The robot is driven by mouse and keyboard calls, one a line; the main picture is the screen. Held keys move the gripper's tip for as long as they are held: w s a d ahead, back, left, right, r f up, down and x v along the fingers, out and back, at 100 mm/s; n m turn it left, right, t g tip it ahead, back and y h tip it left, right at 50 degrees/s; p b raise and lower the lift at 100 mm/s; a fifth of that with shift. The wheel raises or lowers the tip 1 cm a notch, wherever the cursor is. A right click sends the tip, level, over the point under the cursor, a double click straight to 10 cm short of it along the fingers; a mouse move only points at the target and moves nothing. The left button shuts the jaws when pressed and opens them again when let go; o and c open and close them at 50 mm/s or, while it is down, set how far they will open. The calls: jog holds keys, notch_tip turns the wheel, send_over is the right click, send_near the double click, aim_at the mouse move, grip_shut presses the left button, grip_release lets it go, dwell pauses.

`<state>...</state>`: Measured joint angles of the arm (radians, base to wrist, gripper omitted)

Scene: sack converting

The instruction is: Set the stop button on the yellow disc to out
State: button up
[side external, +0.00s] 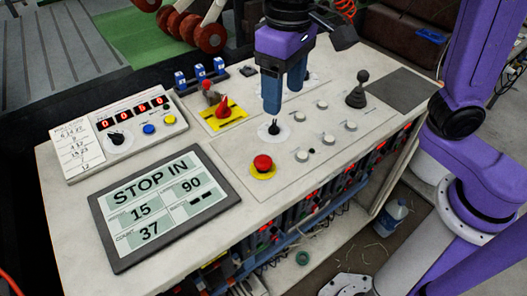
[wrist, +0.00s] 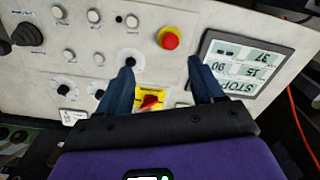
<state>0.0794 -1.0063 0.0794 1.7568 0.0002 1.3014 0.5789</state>
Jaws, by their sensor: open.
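The stop button (side external: 262,163) is a red mushroom knob on a yellow disc (side external: 262,174), on the front part of the pale console. It also shows in the wrist view (wrist: 170,40), above the gap between my fingers. The display (side external: 165,205) left of it reads "STOP IN". My gripper (side external: 282,105) has blue fingers pointing down over the console, behind the stop button in the side view. It is open and empty, and it is apart from the button.
A black-pointer dial (side external: 273,128) lies close to my fingertips. A red rotary switch on a yellow plate (side external: 224,112) is to the left. Several white buttons (side external: 325,140) and a black joystick (side external: 358,90) stand to the right. A counter box (side external: 120,132) sits at far left.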

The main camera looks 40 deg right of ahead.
aim_at(263, 161)
jog(key=shift+m, duration=0.7)
jog(key=a+f, duration=0.1)
jog(key=f, duration=0.4)
jog(key=w+f, duration=0.1)
jog(key=f, duration=0.4)
jog(key=w+a+f, duration=0.1)
jog(key=f, duration=0.5)
jog(key=shift+a+f, duration=0.1)
jog(key=shift+a, duration=0.25)
